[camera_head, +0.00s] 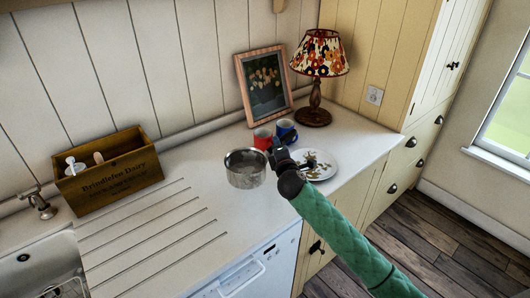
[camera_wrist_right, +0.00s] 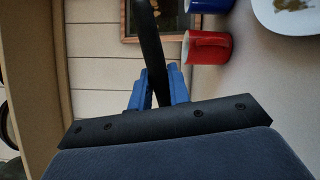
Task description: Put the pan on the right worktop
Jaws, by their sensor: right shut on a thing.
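The pan (camera_head: 245,170) is a small silver pot, seen in the head view over the worktop's middle. I cannot tell whether its base touches the worktop. My right gripper (camera_head: 275,149) is at the pan's right side. In the right wrist view my right gripper (camera_wrist_right: 158,88) has its blue fingers shut on the black pan handle (camera_wrist_right: 149,40). The pan's body is not clearly seen there. The worktop (camera_head: 225,205) runs from the sink to the cream cupboard at right. My left gripper is not in view.
A red mug (camera_head: 262,138) and a blue mug (camera_head: 286,131) stand just behind the gripper. A patterned plate (camera_head: 322,167) lies to its right. A lamp (camera_head: 315,95) and framed picture (camera_head: 264,85) stand behind. A wooden crate (camera_head: 108,175) and sink (camera_head: 40,270) are left.

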